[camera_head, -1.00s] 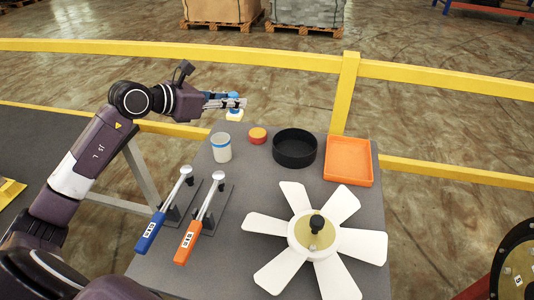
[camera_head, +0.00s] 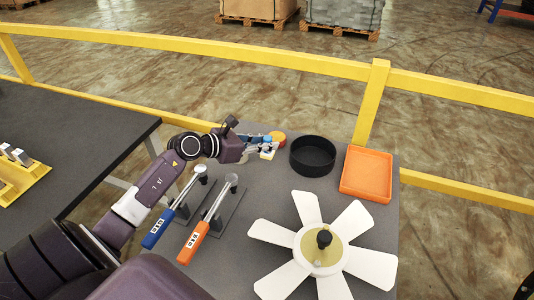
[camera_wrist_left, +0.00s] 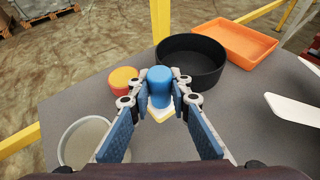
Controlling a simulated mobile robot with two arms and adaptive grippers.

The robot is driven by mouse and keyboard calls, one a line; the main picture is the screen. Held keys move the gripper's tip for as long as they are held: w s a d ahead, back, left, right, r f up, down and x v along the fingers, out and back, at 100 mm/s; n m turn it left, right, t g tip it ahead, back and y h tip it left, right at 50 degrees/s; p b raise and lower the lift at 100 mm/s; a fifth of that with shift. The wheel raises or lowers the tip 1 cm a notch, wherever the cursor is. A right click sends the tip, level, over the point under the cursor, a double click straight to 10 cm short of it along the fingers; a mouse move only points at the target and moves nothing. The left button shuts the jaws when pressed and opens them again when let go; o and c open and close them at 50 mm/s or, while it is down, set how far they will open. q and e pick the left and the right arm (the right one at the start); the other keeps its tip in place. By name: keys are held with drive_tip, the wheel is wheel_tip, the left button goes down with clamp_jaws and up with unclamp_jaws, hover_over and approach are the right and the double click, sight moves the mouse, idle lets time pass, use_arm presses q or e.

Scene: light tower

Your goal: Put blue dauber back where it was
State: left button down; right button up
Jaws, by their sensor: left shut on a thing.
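My left gripper (camera_head: 268,146) is shut on the blue dauber, which has a blue body (camera_wrist_left: 160,85) and a white and yellow end below the fingers. In the left wrist view the gripper (camera_wrist_left: 160,100) holds it upright between the fingertips. The gripper is over the table, left of the black round tray. Whether the dauber's lower end touches the table I cannot tell. A pale round cup (camera_wrist_left: 86,143) shows at the lower left of the wrist view; in the head view my arm hides most or all of it. My right gripper is not in view.
A round orange-topped container (camera_head: 277,138) is just behind the dauber. The black round tray (camera_head: 312,157) and a square orange tray (camera_head: 366,174) are to the right. Blue-handled (camera_head: 159,228) and orange-handled (camera_head: 194,242) tools and a white fan (camera_head: 296,244) are nearer. A yellow rail (camera_head: 300,67) runs behind.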

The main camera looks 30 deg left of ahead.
sight(261, 155)
use_arm(q)
drive_tip(key=shift+f, duration=0.45)
wheel_tip(261, 155, down, 3)
drive_tip(key=shift+r, duration=0.15)
drive_tip(key=shift+f, duration=0.45)
drive_tip(key=shift+f+b, duration=0.25)
drive_tip(key=shift+b, duration=0.05)
drive_tip(key=c, duration=1.8)
unclamp_jaws()
drive_tip(key=shift+r, duration=0.1)
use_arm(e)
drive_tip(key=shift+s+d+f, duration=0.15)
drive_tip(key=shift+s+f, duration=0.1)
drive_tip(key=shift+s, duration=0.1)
